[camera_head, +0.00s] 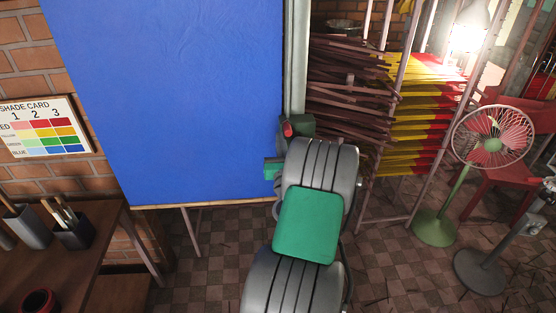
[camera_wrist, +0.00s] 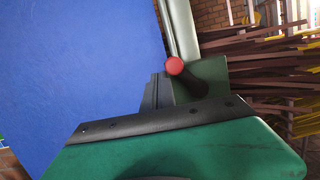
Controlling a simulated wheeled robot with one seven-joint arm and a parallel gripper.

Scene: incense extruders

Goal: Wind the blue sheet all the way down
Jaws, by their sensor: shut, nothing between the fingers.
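The blue sheet (camera_head: 175,95) hangs as a large flat panel at the left of the head view. Its straight lower edge, with a pale bar (camera_head: 200,205), hangs above the tiled floor. It also fills the left of the wrist view (camera_wrist: 80,60). Just right of the sheet, a dark green winder housing (camera_wrist: 208,72) sits by a pale upright post. A crank handle with a red knob (camera_wrist: 174,66) points toward me; the knob also shows in the head view (camera_head: 287,129). My gripper (camera_wrist: 157,88) is shut and empty, just left of and below the knob. Contact cannot be told.
A rack of dark, yellow and red incense sticks (camera_head: 350,105) stands right of the post. A green fan (camera_head: 490,140) stands farther right. A wooden table (camera_head: 85,250) with brush holders is at lower left. A shade card (camera_head: 42,127) hangs on the brick wall.

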